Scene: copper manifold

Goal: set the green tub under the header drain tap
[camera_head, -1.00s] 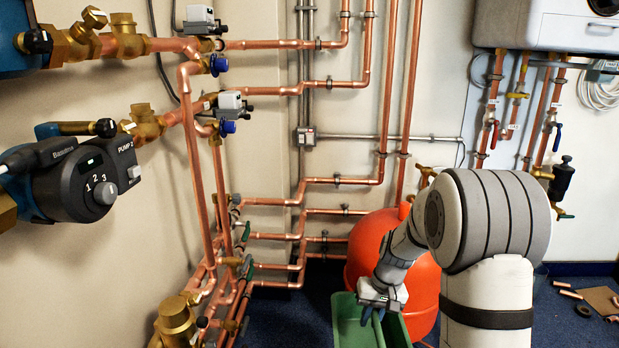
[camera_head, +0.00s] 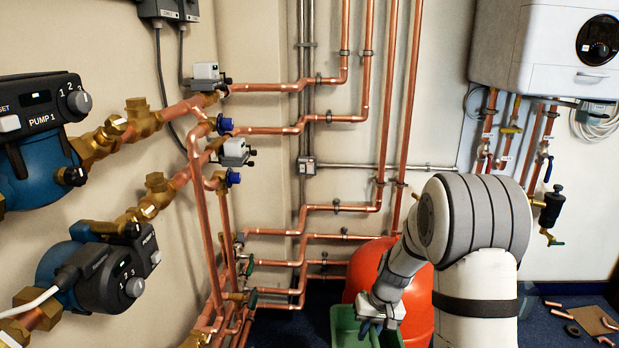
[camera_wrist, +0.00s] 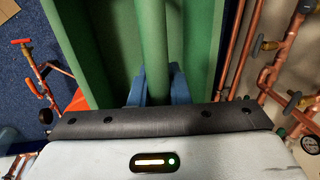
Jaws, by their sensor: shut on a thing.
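The green tub (camera_head: 343,322) shows at the bottom of the head view, in front of the orange-red vessel; its lower part is cut off by the frame edge. My gripper (camera_head: 374,326) is over the tub. In the wrist view, the blue fingers of my gripper (camera_wrist: 154,85) are shut on a round green bar of the tub (camera_wrist: 100,45), with the tub's interior on both sides. Valves with green handles (camera_head: 252,298) sit on the low copper pipes left of the tub. I cannot tell which is the header drain tap.
The orange-red vessel (camera_head: 366,272) stands close behind the tub. Copper pipes (camera_head: 207,235) and blue pumps (camera_head: 40,165) crowd the left. Pipe offcuts and a cardboard piece (camera_head: 594,320) lie on the floor at right.

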